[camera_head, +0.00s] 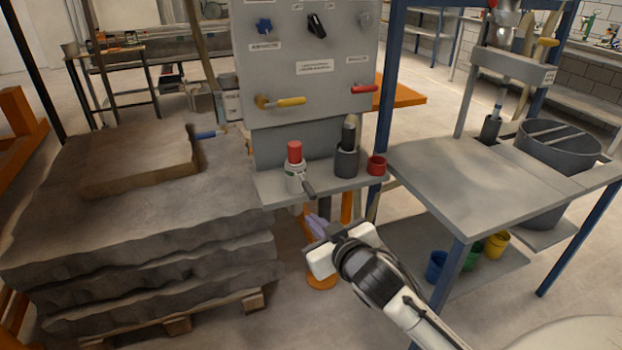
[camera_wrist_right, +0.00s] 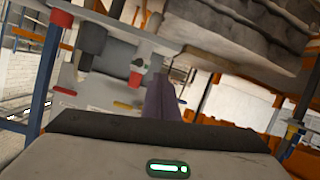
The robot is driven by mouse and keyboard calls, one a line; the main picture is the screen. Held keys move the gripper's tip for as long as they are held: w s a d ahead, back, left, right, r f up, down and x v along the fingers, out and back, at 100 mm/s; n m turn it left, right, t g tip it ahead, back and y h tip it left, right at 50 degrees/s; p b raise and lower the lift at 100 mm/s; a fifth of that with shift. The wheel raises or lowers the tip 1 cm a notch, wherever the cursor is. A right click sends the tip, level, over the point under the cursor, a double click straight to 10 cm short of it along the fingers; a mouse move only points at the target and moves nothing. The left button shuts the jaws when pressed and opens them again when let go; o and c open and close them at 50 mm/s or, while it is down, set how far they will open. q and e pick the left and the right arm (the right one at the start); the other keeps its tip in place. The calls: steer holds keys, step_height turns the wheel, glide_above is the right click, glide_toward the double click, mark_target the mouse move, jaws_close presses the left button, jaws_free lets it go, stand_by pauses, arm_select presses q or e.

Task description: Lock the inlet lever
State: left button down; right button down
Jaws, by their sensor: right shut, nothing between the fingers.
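The grey panel (camera_head: 320,50) carries a yellow-handled lever (camera_head: 290,101) at its lower left and a red-handled lever (camera_head: 362,89) at its lower right, both lying roughly level. The labels are too small to read, so I cannot tell which is the inlet lever. A blue-handled lever (camera_head: 207,134) sticks out left of the panel. My right gripper (camera_head: 318,227) is shut and empty, in front of and below the small shelf, apart from all the levers. Its purple fingers (camera_wrist_right: 160,100) also show in the right wrist view. My left gripper is not in view.
The shelf (camera_head: 330,188) holds a red-topped device (camera_head: 295,168) with a dark handle, a dark cylinder in a holder (camera_head: 347,160) and a red cup (camera_head: 377,165). Stacked stone-like slabs (camera_head: 130,250) stand left. A grey table (camera_head: 470,180) and blue post (camera_head: 388,90) stand right.

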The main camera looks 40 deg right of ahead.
steer(key=w+d+r+m+t+h, duration=0.1)
steer(key=d+r, duration=0.2)
steer(key=r, duration=0.3)
steer(key=shift+w+r, duration=0.35)
steer(key=shift+r, duration=0.05)
steer(key=shift+w, duration=0.15)
glide_above(311, 194)
step_height(311, 194, down, 2)
steer(key=f, duration=0.1)
step_height(311, 194, down, 2)
steer(key=shift+a+f, duration=0.1)
steer(key=shift+f, duration=0.65)
